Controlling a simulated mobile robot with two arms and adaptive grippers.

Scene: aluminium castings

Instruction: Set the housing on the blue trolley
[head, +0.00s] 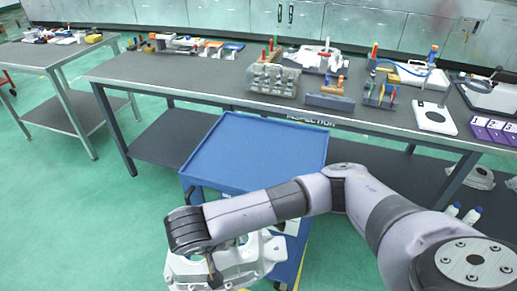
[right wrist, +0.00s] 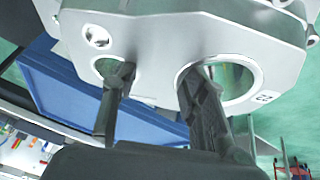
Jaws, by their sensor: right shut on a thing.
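The housing (head: 248,262) is a pale grey aluminium casting with round openings. It hangs in front of the trolley's near left corner in the head view, apart from the tray top. In the right wrist view the housing (right wrist: 170,45) fills the upper part. My right gripper (right wrist: 157,85) is shut on it, with a finger at each of two round holes and the web between them. In the head view my right gripper (head: 212,272) is mostly hidden by my wrist. My left gripper is out of view.
A long grey inspection table (head: 210,72) stands behind the trolley, with fixtures, tools and purple numbered bins (head: 492,130) on it. A smaller table (head: 55,58) is at far left. Green floor left of the trolley is clear. Bottles (head: 470,214) stand at right.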

